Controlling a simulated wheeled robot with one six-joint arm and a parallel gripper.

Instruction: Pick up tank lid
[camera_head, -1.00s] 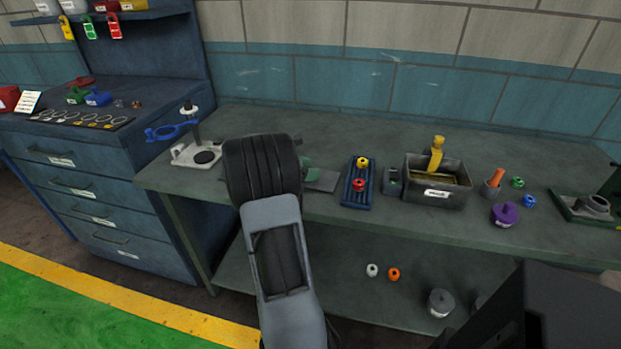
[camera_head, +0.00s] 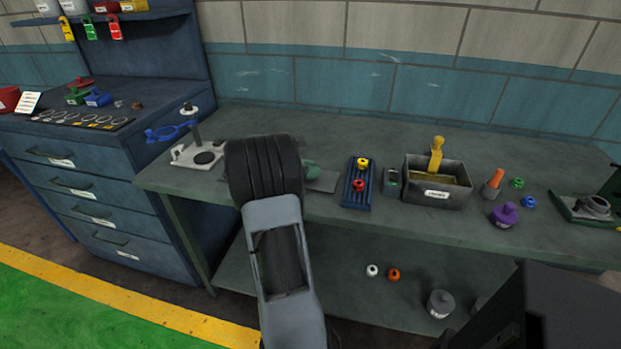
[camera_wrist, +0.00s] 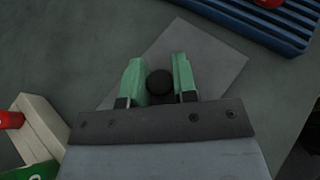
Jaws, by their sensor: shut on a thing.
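The tank lid (camera_wrist: 205,60) is a flat grey square plate with a round black knob (camera_wrist: 160,82). It lies on or just above the bench; I cannot tell which. My gripper (camera_wrist: 159,78) has green fingertips on either side of the knob and is shut on it. In the head view the lid (camera_head: 322,181) shows to the right of my arm, which hides part of it. My green fingertip (camera_head: 311,170) shows above the plate. The open grey tank (camera_head: 436,194) with a label and a yellow handled piece (camera_head: 436,155) stands further right.
A blue ribbed tray (camera_head: 357,200) with yellow and red pieces lies just right of the lid. A white-based stand (camera_head: 192,157) is left of my arm. A purple piece (camera_head: 504,215) and an orange-handled piece (camera_head: 493,184) stand right of the tank. The bench behind is clear.

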